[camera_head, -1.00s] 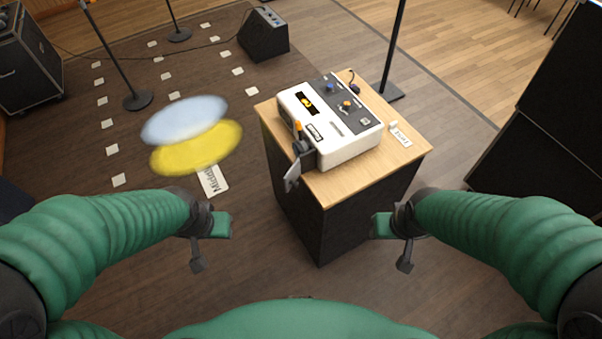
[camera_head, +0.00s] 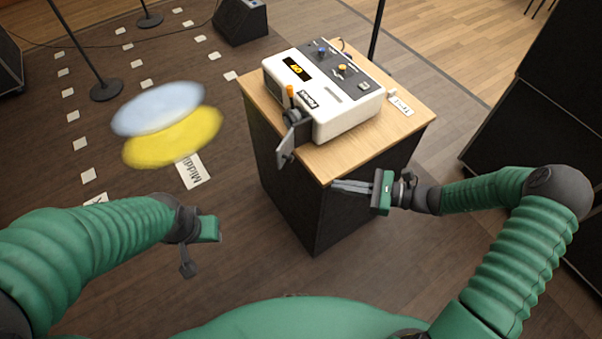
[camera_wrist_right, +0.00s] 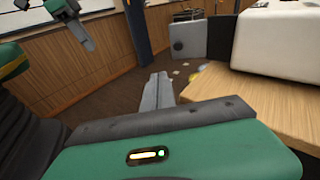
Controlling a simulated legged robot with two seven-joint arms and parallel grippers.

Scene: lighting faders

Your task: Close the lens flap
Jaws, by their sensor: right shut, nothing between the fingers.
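The white lighting box (camera_head: 325,95) sits on a wooden-topped stand. A grey lens flap (camera_head: 286,150) hangs off the dark fitting (camera_head: 296,128) at the box's front left corner. It stands out at an angle, past the top's edge.
The wooden top (camera_head: 375,140) has a bare strip in front of the box and a small white label (camera_head: 401,106) at right. An orange handle (camera_head: 290,92) stands by the fitting. Blue and yellow light spots (camera_head: 172,138) lie left. A dark pole (camera_head: 378,30) rises behind.

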